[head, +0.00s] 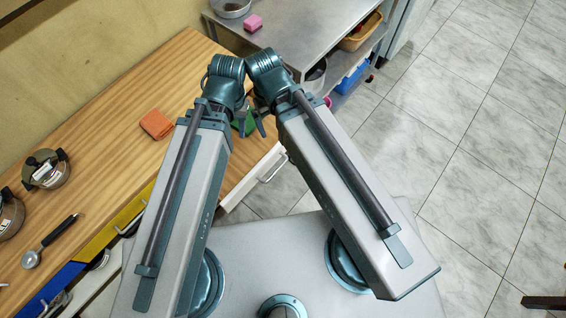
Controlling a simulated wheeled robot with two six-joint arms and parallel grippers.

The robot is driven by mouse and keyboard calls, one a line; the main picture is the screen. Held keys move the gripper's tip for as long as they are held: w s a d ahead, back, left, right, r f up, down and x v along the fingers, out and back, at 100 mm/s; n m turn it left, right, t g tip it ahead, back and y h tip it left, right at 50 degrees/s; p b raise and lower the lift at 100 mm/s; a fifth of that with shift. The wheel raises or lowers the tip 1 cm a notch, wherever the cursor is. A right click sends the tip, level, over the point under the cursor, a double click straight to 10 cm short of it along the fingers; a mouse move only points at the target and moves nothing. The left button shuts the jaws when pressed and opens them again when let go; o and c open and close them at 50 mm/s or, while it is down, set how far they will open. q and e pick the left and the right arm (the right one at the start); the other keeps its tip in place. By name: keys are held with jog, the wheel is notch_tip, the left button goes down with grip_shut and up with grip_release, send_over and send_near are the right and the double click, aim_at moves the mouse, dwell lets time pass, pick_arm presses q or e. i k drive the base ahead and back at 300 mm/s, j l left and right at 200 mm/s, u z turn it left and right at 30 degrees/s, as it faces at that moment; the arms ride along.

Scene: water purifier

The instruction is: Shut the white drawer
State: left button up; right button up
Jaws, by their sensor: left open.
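The white drawer (267,173) stands out from the front of the wooden counter, between my two forearms. Its front panel carries a pale bar handle (273,168). The drawer is open; my left forearm covers its left part, so how far it is open is hard to tell. My left gripper (250,121) is open above the counter's front edge, just beyond the drawer in the picture. A visible gap lies between it and the handle. My right arm bends close beside the left one, and its fingers cannot be made out clearly behind the links.
A green item (246,124) shows between my wrists.

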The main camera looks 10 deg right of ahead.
aim_at(252, 157)
jog(key=k+l+u, duration=0.1)
jog(key=k+l, duration=0.4)
jog(key=l, duration=0.15)
jog(key=k+l+u, duration=0.1)
jog(key=k+l, duration=0.45)
jog(key=l, duration=0.1)
